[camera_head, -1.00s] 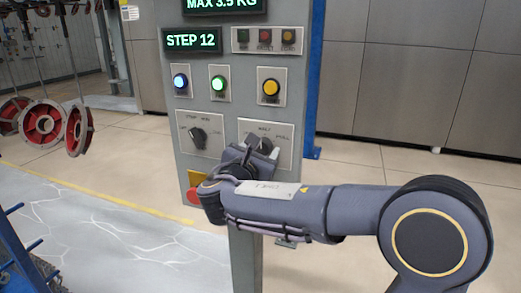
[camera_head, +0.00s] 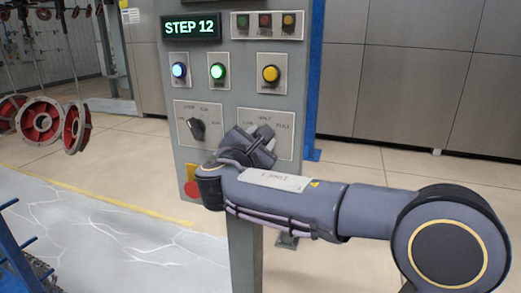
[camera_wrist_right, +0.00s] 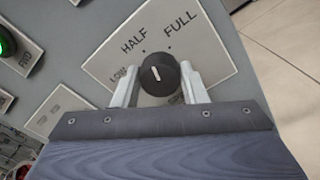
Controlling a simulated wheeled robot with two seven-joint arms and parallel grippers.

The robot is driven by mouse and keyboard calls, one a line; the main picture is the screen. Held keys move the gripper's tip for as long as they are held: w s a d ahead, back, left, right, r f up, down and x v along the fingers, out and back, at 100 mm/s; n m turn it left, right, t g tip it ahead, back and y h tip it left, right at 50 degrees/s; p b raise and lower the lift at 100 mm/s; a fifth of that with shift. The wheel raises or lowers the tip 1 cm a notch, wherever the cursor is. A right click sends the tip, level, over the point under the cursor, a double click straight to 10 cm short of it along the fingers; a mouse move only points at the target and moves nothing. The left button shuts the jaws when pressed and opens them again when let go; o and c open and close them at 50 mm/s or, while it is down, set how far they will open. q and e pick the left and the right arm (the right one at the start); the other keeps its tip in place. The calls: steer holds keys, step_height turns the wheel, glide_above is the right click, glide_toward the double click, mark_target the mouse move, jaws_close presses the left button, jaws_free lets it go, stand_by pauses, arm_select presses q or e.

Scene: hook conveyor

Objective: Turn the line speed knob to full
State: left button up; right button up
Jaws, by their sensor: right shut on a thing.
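The line speed knob (camera_wrist_right: 160,74) is black and round with a white mark, on a light plate (camera_wrist_right: 95,67) lettered LOW, HALF and FULL. In the right wrist view the mark points up and slightly left, roughly toward the HALF dot. My right gripper (camera_wrist_right: 158,80) has one finger on each side of the knob and is shut on it. In the head view my right gripper (camera_head: 262,142) is at the panel's lower right plate (camera_head: 284,122) and mostly covers the knob. My left gripper is not in view.
The grey panel (camera_head: 240,101) also carries a second black knob (camera_head: 197,129), blue (camera_head: 179,70), green (camera_head: 218,71) and yellow (camera_head: 270,73) buttons, and a red button (camera_head: 191,188) low left. Red wheels (camera_head: 40,121) hang at the left. Floor is clear at right.

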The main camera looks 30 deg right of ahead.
steer(key=shift+f+m+b, duration=0.15)
steer(key=shift+m+b, duration=3.8)
steer(key=shift+m, duration=0.15)
steer(key=o, duration=1)
steer(key=shift+c, duration=0.2)
steer(key=v, duration=0.7)
steer(key=shift+s+a, duration=0.25)
steer(key=shift+s, duration=0.05)
